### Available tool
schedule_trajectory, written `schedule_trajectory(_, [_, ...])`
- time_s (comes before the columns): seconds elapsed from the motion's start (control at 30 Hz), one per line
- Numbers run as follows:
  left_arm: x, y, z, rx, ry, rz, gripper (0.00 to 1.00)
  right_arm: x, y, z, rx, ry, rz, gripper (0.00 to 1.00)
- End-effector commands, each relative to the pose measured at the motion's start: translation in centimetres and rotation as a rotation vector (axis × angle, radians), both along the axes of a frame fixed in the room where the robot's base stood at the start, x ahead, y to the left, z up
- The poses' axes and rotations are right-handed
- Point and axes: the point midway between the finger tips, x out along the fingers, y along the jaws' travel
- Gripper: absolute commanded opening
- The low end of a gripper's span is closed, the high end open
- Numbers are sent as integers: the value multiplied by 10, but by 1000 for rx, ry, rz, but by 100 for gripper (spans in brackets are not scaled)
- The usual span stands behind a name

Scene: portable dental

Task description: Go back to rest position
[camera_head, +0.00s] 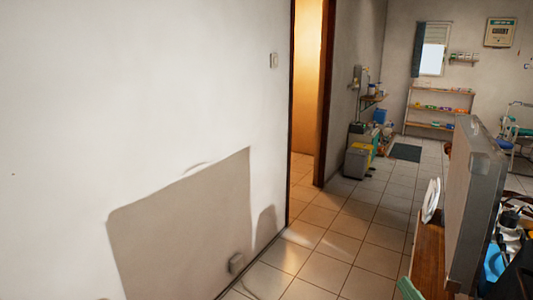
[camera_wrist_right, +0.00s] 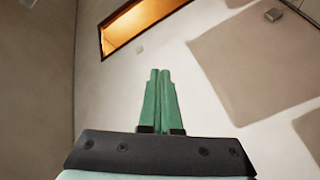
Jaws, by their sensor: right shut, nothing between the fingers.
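My right gripper (camera_wrist_right: 160,74) shows in the right wrist view with its two green fingers together. They are shut with nothing between them, and a wall and a lit doorway lie beyond. In the head view a green tip of the right gripper (camera_head: 409,289) shows at the bottom edge, left of the wooden table (camera_head: 429,255). My left gripper is in neither view.
A grey open case (camera_head: 474,195) stands on the table at the right, with blue and dark items beside it. A white wall (camera_head: 130,100) fills the left. A doorway (camera_head: 307,100) opens in the middle. The tiled floor (camera_head: 345,235) between is clear. Shelves (camera_head: 440,108) stand far back.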

Motion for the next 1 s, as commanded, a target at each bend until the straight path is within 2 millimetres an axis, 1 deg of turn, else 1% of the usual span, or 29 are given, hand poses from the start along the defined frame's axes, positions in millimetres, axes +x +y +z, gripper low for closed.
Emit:
schedule_trajectory(0.03, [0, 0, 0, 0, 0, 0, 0, -13, -3, -32, 98, 120, -62, 0])
schedule_trajectory(0.07, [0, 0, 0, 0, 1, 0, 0, -22, -5, -51, 151, 194, -100, 0])
schedule_trajectory(0.1, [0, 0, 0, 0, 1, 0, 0, -35, -5, -75, 217, 293, -149, 0])
schedule_trajectory(0.17, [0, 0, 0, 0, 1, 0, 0, -57, -3, -107, 303, 429, -214, 0])
schedule_trajectory(0.2, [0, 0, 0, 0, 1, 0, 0, -72, -1, -125, 350, 510, -250, 0])
schedule_trajectory(0.27, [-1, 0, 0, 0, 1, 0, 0, -93, 4, -146, 410, 616, -295, 0])
schedule_trajectory(0.3, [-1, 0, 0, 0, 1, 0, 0, -107, 8, -159, 445, 683, -322, 0])
schedule_trajectory(0.4, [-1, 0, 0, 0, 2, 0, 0, -138, 18, -181, 510, 819, -375, 0])
schedule_trajectory(0.47, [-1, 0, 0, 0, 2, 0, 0, -155, 24, -192, 546, 895, -403, 0])
schedule_trajectory(0.5, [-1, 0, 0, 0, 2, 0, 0, -167, 28, -198, 567, 944, -420, 0])
schedule_trajectory(0.6, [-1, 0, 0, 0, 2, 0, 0, -195, 39, -210, 613, 1058, -458, 0])
schedule_trajectory(0.73, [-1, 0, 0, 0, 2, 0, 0, -231, 54, -220, 667, 1201, -503, 0])
schedule_trajectory(0.8, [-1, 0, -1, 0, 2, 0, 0, -219, 55, -229, 668, 1162, -479, 0])
schedule_trajectory(1.0, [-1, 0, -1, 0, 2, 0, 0, -203, 63, -251, 697, 1095, -424, 0])
